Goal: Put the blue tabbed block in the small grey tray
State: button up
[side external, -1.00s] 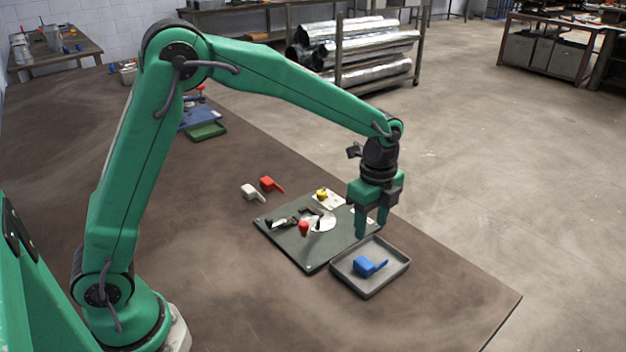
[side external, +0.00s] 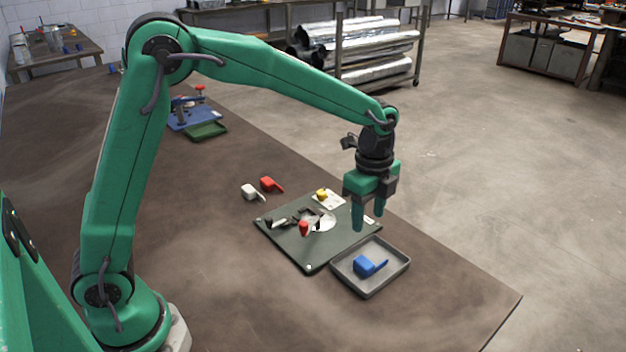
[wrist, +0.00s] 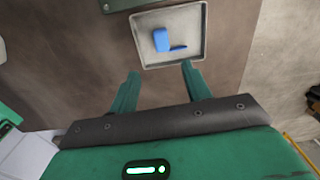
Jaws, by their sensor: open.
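The blue tabbed block (side external: 364,266) lies inside the small grey tray (side external: 374,287), on its floor, with its tab pointing right. In the wrist view the block (wrist: 161,40) also sits within the rim of the tray (wrist: 148,64), apart from the fingers. My gripper (side external: 368,222) is open and empty above the tray's far edge and the edge of the dark green board. In the wrist view its two fingers (wrist: 160,75) are spread apart with nothing between them.
A dark green board (side external: 290,255) with a red-knobbed clamp (side external: 304,229) and metal pieces adjoins the tray. A yellow block (side external: 322,194) is on a pale plate at its back. White (side external: 249,191) and red (side external: 268,184) tabbed blocks lie behind. The table front is clear.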

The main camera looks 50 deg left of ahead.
jog(key=s+a+r+n+t, duration=0.3)
jog(key=s+a+r+n, duration=0.4)
jog(key=s+r+n, duration=0.3)
jog(key=s+a+n+t, duration=0.1)
jog(key=s+a+n, duration=0.1)
jog(key=s, duration=0.4)
jog(key=s+a+n+t, duration=0.1)
jog(key=s+a+n, duration=0.1)
jog(key=s+n, duration=0.3)
jog(key=shift+s+a, duration=0.15)
jog(key=shift+s, duration=0.9)
